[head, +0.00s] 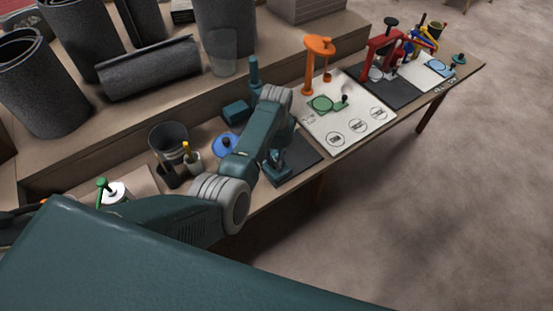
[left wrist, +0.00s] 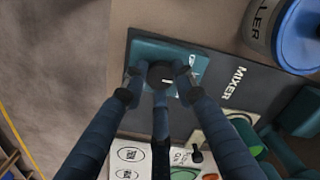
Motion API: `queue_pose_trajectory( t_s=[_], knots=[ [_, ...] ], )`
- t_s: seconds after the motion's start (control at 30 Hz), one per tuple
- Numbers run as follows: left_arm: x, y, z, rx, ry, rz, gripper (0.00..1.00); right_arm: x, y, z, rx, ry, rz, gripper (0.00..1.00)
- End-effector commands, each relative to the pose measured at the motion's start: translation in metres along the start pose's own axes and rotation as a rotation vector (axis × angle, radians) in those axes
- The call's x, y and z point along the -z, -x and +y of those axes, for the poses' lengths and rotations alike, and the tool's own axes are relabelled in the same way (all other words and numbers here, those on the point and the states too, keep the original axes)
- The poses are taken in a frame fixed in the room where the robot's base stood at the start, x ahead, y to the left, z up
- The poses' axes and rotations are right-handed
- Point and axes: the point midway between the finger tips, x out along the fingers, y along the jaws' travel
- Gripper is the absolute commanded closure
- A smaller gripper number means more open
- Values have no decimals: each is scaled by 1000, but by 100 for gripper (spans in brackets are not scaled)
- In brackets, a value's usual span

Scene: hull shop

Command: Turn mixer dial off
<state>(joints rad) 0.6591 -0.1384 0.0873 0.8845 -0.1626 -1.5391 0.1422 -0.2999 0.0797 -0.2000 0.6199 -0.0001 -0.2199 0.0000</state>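The mixer dial (left wrist: 161,74) is a dark round knob with a short white mark. It sits on a teal panel (left wrist: 150,50) on a dark mat lettered MIXER (left wrist: 235,83) in the left wrist view. My left gripper (left wrist: 160,79) has its fingers spread around the dial, with gaps seen at the sides. Small lettering beside the dial is partly covered by a finger. In the head view my left gripper (head: 276,166) is low over the dark mat (head: 303,164), and the dial is hidden there. My right gripper is not in view.
A white board with a green pad (head: 322,103) and an orange stand (head: 309,75) are right of the mat. A red press (head: 377,54) stands farther along. A blue-rimmed can (left wrist: 282,35) is near the gripper. Dark rolls (head: 150,68) fill the back bench.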

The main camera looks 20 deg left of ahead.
Motion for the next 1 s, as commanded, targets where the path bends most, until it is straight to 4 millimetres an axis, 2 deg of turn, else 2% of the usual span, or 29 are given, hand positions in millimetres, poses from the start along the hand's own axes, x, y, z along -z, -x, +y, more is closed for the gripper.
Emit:
queue_pose_trajectory(
  t_s=[0.23, 0.43, 1.0],
  knots=[
    [0, 1, 0, 0, 25, 0, 99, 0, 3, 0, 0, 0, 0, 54],
    [0, 3, 0, 0, 114, -1, 99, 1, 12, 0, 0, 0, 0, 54],
    [0, 2, 0, 0, 601, 0, 99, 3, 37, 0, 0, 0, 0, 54]
  ],
)
